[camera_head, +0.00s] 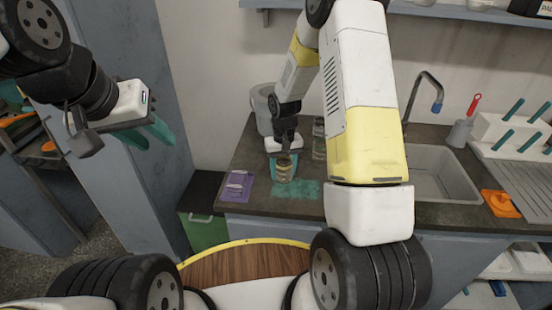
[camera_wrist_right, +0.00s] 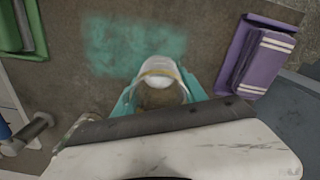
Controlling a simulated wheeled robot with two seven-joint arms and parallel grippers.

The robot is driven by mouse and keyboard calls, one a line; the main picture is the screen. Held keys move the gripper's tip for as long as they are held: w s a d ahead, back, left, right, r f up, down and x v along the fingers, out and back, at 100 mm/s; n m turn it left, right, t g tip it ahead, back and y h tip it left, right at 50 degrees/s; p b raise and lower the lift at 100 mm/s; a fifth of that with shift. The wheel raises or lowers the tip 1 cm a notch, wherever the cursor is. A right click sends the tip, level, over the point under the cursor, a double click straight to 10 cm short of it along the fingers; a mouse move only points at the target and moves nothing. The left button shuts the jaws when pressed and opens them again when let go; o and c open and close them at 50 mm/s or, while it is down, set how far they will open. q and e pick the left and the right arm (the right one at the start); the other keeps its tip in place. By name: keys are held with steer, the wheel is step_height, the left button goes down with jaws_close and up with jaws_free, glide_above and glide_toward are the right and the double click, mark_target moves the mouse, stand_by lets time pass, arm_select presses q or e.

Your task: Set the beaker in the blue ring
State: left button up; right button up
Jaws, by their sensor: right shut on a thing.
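A clear glass beaker (camera_head: 284,172) is between the teal fingers of my right gripper (camera_head: 284,160), above the dark counter. In the right wrist view the beaker's rounded rim (camera_wrist_right: 160,70) shows between the fingers of my right gripper (camera_wrist_right: 160,98); it looks upright. Whether its base touches the counter I cannot tell. A faded teal patch (camera_head: 303,189) lies on the counter just to its right; it also shows in the wrist view (camera_wrist_right: 130,40). I cannot make out a clear blue ring. My left gripper (camera_head: 147,132) hangs empty at the left, its teal fingers apart, away from the counter.
A purple holder (camera_head: 236,186) lies left of the beaker. A grey cylindrical vessel (camera_head: 262,108) and a glass container (camera_head: 319,140) stand behind. A sink (camera_head: 440,172) with a tap, an orange item (camera_head: 499,203) and a white rack (camera_head: 510,133) are at the right.

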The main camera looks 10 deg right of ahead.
steer(key=shift+f, duration=0.85)
steer(key=o, duration=1.4)
steer(key=shift+f, duration=0.1)
